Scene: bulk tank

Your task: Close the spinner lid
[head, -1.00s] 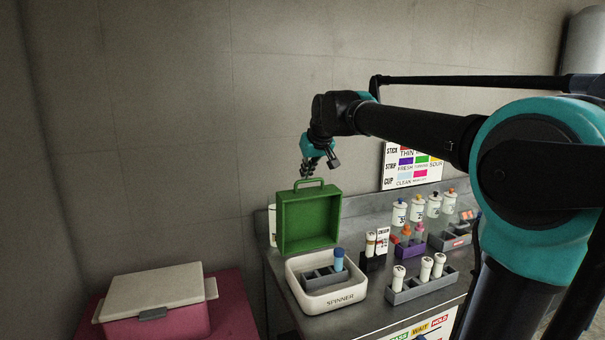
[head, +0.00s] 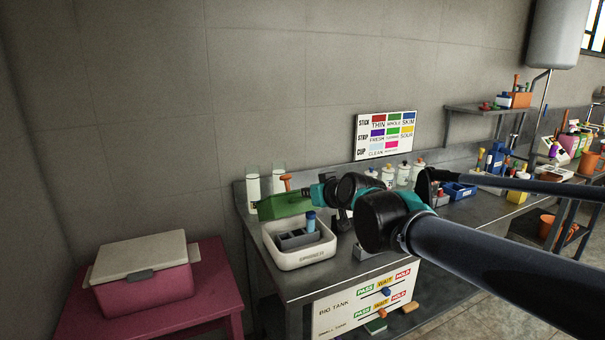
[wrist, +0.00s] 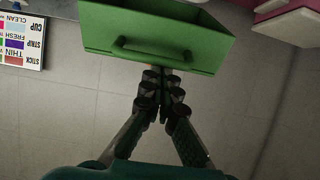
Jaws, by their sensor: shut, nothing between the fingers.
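The spinner (head: 278,258) is a white open box on the left end of the steel bench. A grey rack (head: 293,241) and a blue-capped tube (head: 311,222) stand in it. Its green lid (head: 284,206) is tilted over the back of the spinner, not flat on it. In the wrist view the lid (wrist: 160,28) shows its edge with a green handle (wrist: 165,52). My gripper (wrist: 161,74) is shut and empty, its tips close to the lid's handle edge; I cannot tell whether they touch. In the head view my wrist partly hides the fingers.
White-capped containers (head: 252,188) and an orange-topped item stand behind the lid. Bottles (head: 403,174) stand farther right, under a colour chart (head: 385,136). A pink cooler (head: 146,281) sits on a separate table at left.

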